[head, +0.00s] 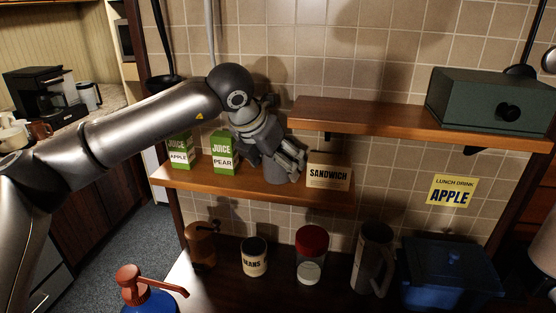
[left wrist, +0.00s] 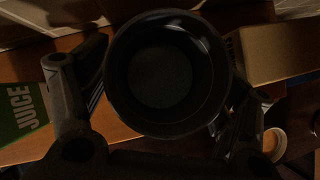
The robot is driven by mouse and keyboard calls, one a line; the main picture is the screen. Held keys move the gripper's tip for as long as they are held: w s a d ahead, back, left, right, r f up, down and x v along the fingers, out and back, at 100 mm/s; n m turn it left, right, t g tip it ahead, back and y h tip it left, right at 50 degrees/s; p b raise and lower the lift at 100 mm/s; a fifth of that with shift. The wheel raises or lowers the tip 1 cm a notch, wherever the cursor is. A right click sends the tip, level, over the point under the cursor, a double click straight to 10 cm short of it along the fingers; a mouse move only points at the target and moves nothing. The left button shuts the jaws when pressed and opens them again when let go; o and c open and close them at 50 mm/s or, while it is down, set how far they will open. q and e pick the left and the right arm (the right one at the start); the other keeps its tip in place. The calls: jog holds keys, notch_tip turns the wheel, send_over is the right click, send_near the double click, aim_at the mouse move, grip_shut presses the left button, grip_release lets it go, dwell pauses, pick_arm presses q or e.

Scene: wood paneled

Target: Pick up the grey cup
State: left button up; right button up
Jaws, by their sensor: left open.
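The grey cup (head: 278,175) stands on the lower wooden shelf, between the pear juice carton and the sandwich box. My left gripper (head: 290,158) is at the cup and hides its upper part in the head view. In the left wrist view the cup (left wrist: 165,75) is seen from above, its round dark mouth facing the camera. The open fingers lie on either side of it; whether they touch it I cannot tell. My right gripper is in neither view.
Apple juice (head: 179,151) and pear juice (head: 224,153) cartons stand left of the cup, and the sandwich box (head: 328,172) close on its right. The upper shelf (head: 375,117) is above right. A beans can (head: 254,257) and a red-lidded jar (head: 311,255) stand on the counter below.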

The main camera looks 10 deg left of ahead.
pick_arm(q)
jog(key=shift+s, duration=0.1)
jog(key=shift+c, duration=1.1)
jog(key=c, duration=0.9)
jog(key=shift+r, duration=0.1)
jog(key=shift+c, duration=0.4)
